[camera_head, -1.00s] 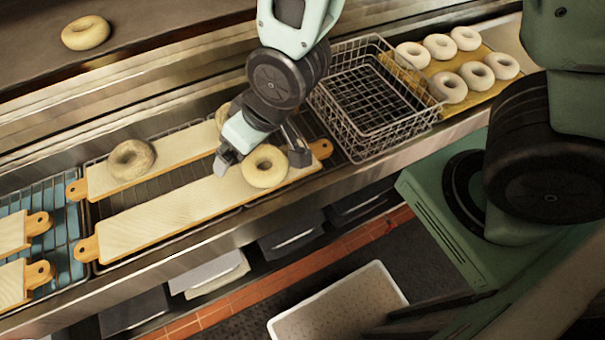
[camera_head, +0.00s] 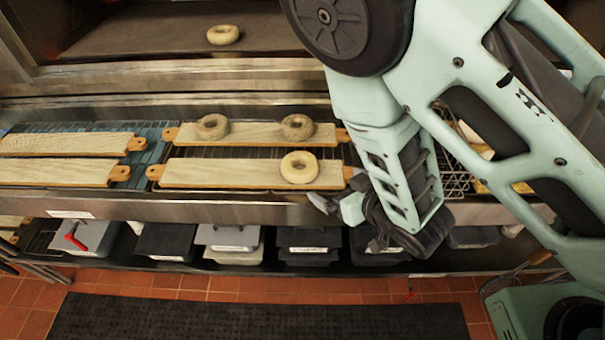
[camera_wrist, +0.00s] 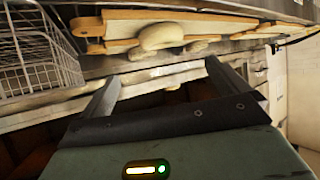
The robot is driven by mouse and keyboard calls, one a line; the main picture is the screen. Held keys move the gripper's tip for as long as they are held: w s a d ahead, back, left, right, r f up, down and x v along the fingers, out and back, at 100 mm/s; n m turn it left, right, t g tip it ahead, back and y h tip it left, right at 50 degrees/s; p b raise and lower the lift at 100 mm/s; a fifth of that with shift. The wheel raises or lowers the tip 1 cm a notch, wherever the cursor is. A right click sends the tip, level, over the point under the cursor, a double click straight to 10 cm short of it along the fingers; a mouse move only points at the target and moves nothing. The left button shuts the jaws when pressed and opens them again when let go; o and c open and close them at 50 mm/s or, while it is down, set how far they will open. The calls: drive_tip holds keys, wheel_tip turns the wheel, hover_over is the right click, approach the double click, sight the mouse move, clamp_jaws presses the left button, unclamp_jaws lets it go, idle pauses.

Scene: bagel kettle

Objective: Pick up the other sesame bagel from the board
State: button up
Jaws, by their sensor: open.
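Two darker, speckled bagels, seemingly the sesame ones, lie on the back board (camera_head: 255,139): a left bagel (camera_head: 212,127) and a right bagel (camera_head: 297,127), well apart. A paler bagel (camera_head: 299,167) lies near the right end of the front board (camera_head: 225,173). My gripper (camera_head: 335,205) is at the counter's front edge, right of and lower in the picture than the paler bagel, touching no bagel. In the wrist view my gripper (camera_wrist: 165,85) is open and empty, with a bagel (camera_wrist: 160,36) beyond its fingers; which bagel this is, I cannot tell for sure.
A wire basket (camera_wrist: 35,50) stands right of the boards, mostly hidden by my arm in the head view. Two empty boards lie at left, including a front one (camera_head: 55,172). Another bagel (camera_head: 223,35) sits on the deck behind. Bins (camera_head: 232,240) fill the shelf below.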

drive_tip(key=shift+b+x, duration=1.8)
drive_tip(key=shift+b, duration=1.5)
drive_tip(key=p, duration=0.3)
approach(297, 163)
drive_tip(key=shift+w+a+f, duration=0.2)
drive_tip(key=shift+w+f, duration=0.2)
drive_tip(key=shift+f, duration=0.25)
drive_tip(key=p+x, duration=0.1)
drive_tip(key=x, duration=0.1)
drive_tip(key=p+x, duration=0.1)
drive_tip(key=x, duration=0.1)
drive_tip(key=shift+w+a+r, duration=0.2)
drive_tip(key=shift+a+r, duration=0.05)
drive_tip(key=shift+w+a+f, duration=0.25)
drive_tip(key=shift+w+f, duration=0.1)
drive_tip(key=shift+w, duration=0.05)
drive_tip(key=c, duration=0.7)
